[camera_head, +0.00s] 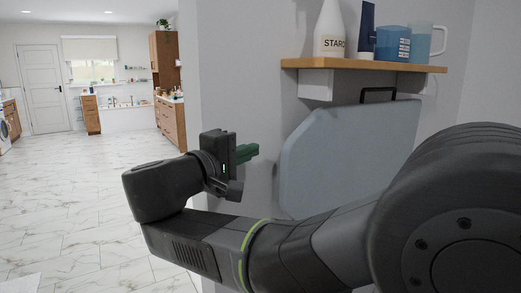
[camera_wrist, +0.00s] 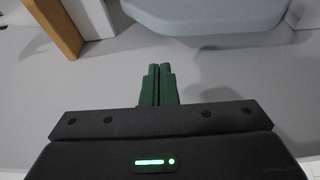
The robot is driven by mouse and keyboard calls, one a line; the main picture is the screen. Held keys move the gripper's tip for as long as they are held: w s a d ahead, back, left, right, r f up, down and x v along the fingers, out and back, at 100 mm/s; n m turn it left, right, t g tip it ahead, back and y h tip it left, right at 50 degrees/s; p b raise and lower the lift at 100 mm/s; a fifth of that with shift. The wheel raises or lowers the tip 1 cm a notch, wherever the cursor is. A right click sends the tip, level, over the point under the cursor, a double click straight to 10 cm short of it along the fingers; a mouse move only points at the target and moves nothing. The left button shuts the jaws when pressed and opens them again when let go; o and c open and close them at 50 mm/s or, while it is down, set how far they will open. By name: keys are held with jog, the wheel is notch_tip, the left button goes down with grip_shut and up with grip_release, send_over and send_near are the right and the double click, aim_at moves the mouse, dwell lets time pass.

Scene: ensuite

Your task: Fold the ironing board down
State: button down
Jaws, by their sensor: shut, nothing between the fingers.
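The ironing board (camera_head: 345,155) is a pale blue-grey panel standing upright against the wall, below a wooden shelf. A black handle (camera_head: 378,91) shows at its top edge. In the wrist view the board (camera_wrist: 205,14) is at the top, beyond the fingertips. My gripper (camera_head: 250,152) is to the left of the board in the head view, with its green fingers pointing right. In the wrist view my gripper (camera_wrist: 158,68) has its fingers together and empty, apart from the board. My arm hides the board's lower right part.
The wooden shelf (camera_head: 365,65) above the board holds a white starch bottle (camera_head: 331,30), a dark blue container (camera_head: 367,30), a blue measuring cup (camera_head: 393,43) and a clear jug (camera_head: 425,42). The marble-patterned floor (camera_head: 65,190) to the left is open.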

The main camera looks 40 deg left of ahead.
aim_at(277, 141)
jog(key=w, duration=1)
jog(key=shift+d, duration=0.15)
jog(key=shift+b, duration=0.35)
